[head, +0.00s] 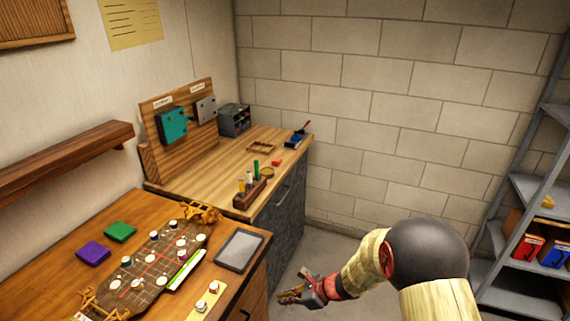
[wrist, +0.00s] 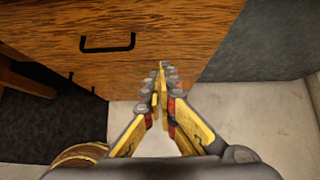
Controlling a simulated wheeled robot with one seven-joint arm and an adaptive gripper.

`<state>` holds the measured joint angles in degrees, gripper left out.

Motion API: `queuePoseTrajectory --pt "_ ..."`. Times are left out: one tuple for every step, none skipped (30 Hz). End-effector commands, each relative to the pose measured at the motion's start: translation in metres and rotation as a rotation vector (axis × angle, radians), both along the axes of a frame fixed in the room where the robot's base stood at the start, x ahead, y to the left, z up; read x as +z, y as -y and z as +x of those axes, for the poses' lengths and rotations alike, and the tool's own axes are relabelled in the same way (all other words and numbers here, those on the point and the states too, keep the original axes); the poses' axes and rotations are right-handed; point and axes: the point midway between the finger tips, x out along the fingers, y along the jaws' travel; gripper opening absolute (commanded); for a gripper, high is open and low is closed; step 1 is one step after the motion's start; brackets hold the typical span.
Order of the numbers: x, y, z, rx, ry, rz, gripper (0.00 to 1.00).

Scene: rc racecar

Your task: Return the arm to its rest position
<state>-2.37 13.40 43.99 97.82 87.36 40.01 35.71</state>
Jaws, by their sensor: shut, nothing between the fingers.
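My gripper (head: 287,296) is at the end of my arm, low in front of the wooden counter (head: 262,247) and over the grey floor, in the head view. In the wrist view my gripper (wrist: 161,68) has its yellow and red fingers brought together at the tips, with nothing between them. Behind the fingers in that view are the counter's wooden drawer front (wrist: 180,40) and its dark handle (wrist: 107,43). My arm reaches in from the lower right of the head view.
A second wooden worktop (head: 215,165) stands behind. Metal shelves (head: 535,190) stand at right. Floor between is clear.

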Motion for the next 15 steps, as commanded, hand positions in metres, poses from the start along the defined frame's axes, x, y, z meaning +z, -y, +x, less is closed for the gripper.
queuePoseTrajectory --pt "0.000 -0.001 0.000 0.016 0.013 -0.003 0.00" --pt "0.000 -0.001 -0.002 0.039 0.027 -0.008 0.00" --pt "-0.002 -0.002 -0.009 0.096 0.045 -0.023 0.00" --pt "-0.006 -0.002 -0.019 0.143 0.051 -0.036 0.00" --pt "-0.010 -0.002 -0.031 0.194 0.056 -0.048 0.00" --pt "-0.012 -0.002 -0.047 0.271 0.066 -0.064 0.00" --pt "-0.012 -0.001 -0.060 0.333 0.077 -0.078 0.00" --pt "-0.009 0.001 -0.070 0.396 0.094 -0.093 0.00" --pt "-0.002 0.003 -0.083 0.483 0.123 -0.112 0.00" --pt "0.006 0.006 -0.093 0.548 0.146 -0.128 0.00" --pt "0.014 0.009 -0.102 0.613 0.171 -0.144 0.00" --pt "0.026 0.014 -0.114 0.700 0.208 -0.168 0.00" --pt "0.036 0.019 -0.122 0.766 0.237 -0.187 0.00" --pt "0.047 0.024 -0.131 0.834 0.266 -0.207 0.00" --pt "0.062 0.032 -0.143 0.925 0.309 -0.239 0.00"
